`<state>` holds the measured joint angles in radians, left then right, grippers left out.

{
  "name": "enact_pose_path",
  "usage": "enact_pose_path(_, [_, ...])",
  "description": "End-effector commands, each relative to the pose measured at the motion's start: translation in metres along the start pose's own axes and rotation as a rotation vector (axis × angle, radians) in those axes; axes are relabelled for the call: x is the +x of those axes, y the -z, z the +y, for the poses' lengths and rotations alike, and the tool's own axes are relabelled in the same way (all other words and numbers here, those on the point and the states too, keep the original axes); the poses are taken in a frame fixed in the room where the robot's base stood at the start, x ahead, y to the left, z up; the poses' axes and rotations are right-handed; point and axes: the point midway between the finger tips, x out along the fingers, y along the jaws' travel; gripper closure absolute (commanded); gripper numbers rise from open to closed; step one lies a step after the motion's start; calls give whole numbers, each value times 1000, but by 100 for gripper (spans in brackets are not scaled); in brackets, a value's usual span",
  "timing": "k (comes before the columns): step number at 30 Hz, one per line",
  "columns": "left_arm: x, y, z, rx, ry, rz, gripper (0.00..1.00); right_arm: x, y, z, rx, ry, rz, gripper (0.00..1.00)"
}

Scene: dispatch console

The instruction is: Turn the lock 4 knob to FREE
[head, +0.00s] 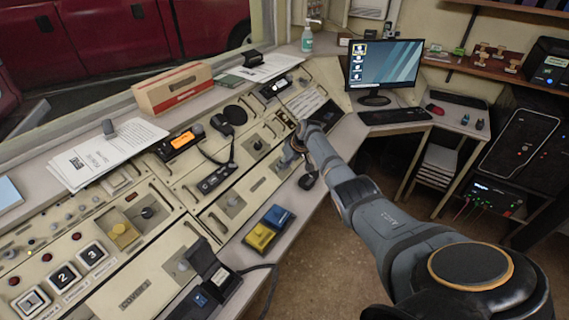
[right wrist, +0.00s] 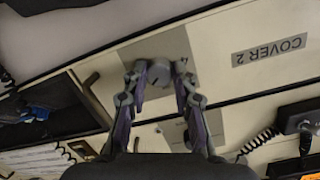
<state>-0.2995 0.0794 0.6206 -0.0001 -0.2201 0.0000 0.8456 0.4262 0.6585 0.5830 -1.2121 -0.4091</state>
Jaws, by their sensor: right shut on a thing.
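In the right wrist view, a round grey knob (right wrist: 160,73) stands on a grey square plate (right wrist: 172,46) of the cream console. My right gripper (right wrist: 161,68) has one finger on each side of the knob and is shut on it. No lock number or FREE mark is readable, and the fingers hide part of the plate. My left gripper is not in view.
A COVER 2 label (right wrist: 270,50) lies right of the knob in the wrist view. A corded handset (head: 217,180), a yellow box (head: 260,238) and a blue box (head: 278,217) are left of my right arm.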

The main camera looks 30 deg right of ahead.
Motion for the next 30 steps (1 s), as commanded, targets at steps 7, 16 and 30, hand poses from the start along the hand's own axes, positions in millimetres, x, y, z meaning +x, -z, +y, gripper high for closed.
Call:
enact_pose_path(7, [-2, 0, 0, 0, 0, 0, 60, -1, 2, 0, 227, 26, -10, 100])
enact_pose_path(16, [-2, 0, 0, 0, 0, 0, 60, 0, 2, 1, 454, 51, -22, 100])
enact_pose_path(30, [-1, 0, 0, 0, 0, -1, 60, -1, 3, 1, 613, 70, -29, 100])
